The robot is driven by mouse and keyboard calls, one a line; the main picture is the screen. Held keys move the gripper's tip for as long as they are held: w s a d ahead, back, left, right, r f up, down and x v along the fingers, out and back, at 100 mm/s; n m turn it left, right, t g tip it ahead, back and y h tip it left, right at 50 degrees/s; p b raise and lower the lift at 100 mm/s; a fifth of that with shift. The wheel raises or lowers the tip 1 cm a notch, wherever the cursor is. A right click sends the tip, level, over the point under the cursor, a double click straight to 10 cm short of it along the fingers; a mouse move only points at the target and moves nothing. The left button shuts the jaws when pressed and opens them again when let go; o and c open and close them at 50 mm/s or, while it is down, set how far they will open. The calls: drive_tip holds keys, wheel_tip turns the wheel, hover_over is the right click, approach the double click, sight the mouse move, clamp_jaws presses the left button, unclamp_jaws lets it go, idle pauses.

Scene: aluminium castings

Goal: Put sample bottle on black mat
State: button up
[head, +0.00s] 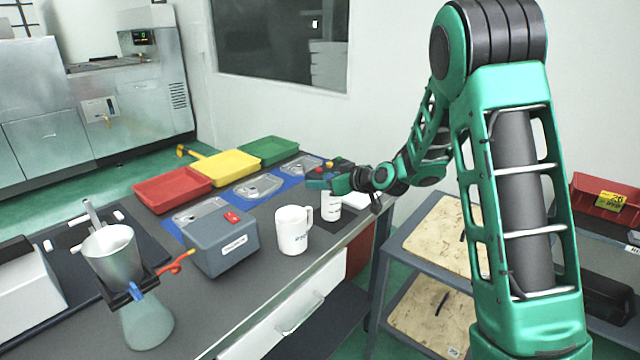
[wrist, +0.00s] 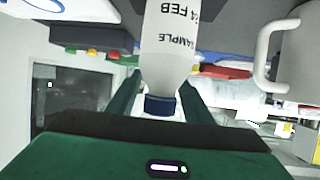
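The sample bottle (head: 331,208) is white with printed text and stands upright near the right edge of the bench. In the wrist view the bottle (wrist: 168,45) appears upside down, with its blue cap (wrist: 160,105) towards my palm. My gripper (head: 326,184) is right over it. In the wrist view my fingers (wrist: 160,92) lie on both sides of the cap and neck; whether they press on it cannot be made out. A black mat (head: 322,238) lies by the bottle and the mug; the bottle's base is partly hidden, so its contact with the mat is unclear.
A white mug (head: 293,231) stands close left of the bottle. A grey box with a red button (head: 222,242) is further left. Red (head: 173,188), yellow (head: 226,167) and green (head: 268,150) trays line the back. A metal cup on a stand (head: 113,250) is front left.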

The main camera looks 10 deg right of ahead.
drive_tip(key=v, duration=1.2)
drive_tip(key=shift+d, duration=0.1)
drive_tip(key=s+d+f+m+g+h, duration=0.1)
drive_tip(key=s+d+m+g, duration=0.3)
drive_tip(key=s, duration=1)
drive_tip(key=s+d+f+m+g+h, duration=0.1)
drive_tip(key=s+d+m+g+h, duration=0.2)
drive_tip(key=s, duration=1.1)
drive_tip(key=s+d+f+m+g+h, duration=0.1)
drive_tip(key=s+d+m+g, duration=0.4)
drive_tip(key=s, duration=0.9)
drive_tip(key=shift+d+f+h, duration=0.25)
drive_tip(key=shift+d+h, duration=0.25)
drive_tip(key=shift+d, duration=0.4)
drive_tip(key=shift+w, duration=0.1)
